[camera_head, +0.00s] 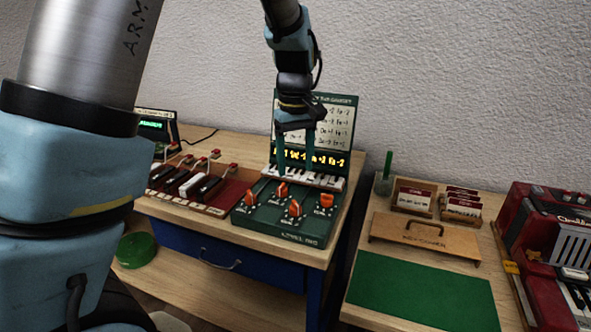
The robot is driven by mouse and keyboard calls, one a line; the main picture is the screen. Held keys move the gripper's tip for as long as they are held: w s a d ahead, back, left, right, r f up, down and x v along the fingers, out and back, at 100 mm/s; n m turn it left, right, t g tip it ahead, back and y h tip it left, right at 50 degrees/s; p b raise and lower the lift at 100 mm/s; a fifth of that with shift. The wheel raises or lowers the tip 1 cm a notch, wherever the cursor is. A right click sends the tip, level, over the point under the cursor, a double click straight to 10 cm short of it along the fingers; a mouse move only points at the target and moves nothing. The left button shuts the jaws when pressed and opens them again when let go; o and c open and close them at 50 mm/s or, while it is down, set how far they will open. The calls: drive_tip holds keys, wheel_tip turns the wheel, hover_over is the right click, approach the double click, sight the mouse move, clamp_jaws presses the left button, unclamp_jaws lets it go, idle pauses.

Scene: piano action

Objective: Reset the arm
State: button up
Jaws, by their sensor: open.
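My gripper (297,150) hangs from my blue and black arm in the upper middle of the view. It points down with its two fingers apart and nothing visible between them. Its fingertips overlap the small keyboard (318,180) of a green device (285,222) on the table; I cannot tell whether they touch the keys. The device has several orange knobs in front and an upright panel (345,112) with a lit yellow text line behind the fingers.
A red board (215,200) with black and white keys lies left of the device. A gap separates this table from the right one, which holds a green mat (422,292), a wooden cover (425,238), card holders (412,197) and a red accordion (550,240). A wall stands behind.

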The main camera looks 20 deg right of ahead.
idle(0.3)
drive_tip(key=s+a+f+m, duration=0.1)
drive_tip(key=s+a, duration=0.1)
drive_tip(key=a, duration=1.3)
drive_tip(key=s+a+f+t, duration=0.1)
drive_tip(key=s+a, duration=0.1)
drive_tip(key=a, duration=1.3)
drive_tip(key=shift+f+m+t, duration=0.3)
drive_tip(key=shift+f+m, duration=0.1)
